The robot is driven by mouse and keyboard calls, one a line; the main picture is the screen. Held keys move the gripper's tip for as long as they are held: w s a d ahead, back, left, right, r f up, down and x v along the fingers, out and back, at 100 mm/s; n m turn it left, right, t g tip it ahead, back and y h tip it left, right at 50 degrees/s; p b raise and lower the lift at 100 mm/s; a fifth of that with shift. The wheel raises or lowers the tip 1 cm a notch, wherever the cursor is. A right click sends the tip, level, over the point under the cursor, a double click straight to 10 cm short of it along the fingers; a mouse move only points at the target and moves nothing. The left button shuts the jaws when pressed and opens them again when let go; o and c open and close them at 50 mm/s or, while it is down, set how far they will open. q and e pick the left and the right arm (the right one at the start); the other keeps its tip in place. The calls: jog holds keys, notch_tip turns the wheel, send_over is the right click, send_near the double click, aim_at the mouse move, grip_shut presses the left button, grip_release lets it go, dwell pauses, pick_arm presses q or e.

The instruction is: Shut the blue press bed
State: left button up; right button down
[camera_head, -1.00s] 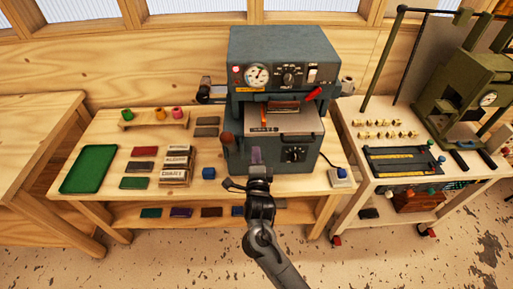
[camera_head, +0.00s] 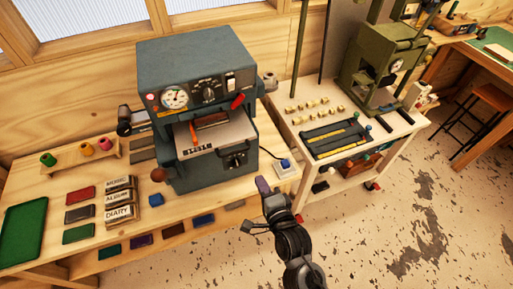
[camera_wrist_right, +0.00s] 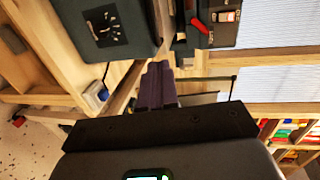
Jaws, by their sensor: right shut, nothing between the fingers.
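The blue-grey press (camera_head: 205,70) stands on the wooden bench. Its flat metal bed (camera_head: 222,132) sticks out at the front, below the gauge panel, with an orange strip and small type at its front edge. A red lever (camera_head: 238,101) shows above the bed's right side. My right gripper (camera_head: 263,186) is shut and empty, in front and to the right of the press, apart from the bed. In the right wrist view its purple fingertips (camera_wrist_right: 157,85) are together, with the press (camera_wrist_right: 125,25) at the top. My left gripper is not in view.
A small box with a blue button (camera_head: 285,165) sits on the bench right of the press. Labelled blocks (camera_head: 120,198), coloured slabs and a green tray (camera_head: 24,232) lie to the left. A cart (camera_head: 340,172) with a green press stands to the right.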

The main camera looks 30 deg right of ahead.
aim_at(244, 150)
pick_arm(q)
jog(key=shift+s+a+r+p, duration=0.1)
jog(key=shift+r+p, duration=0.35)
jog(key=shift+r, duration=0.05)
pick_arm(e)
jog(key=f+x, duration=0.1)
jog(key=x, duration=1.2)
jog(key=shift+w, duration=0.15)
jog(key=shift+w+d, duration=0.1)
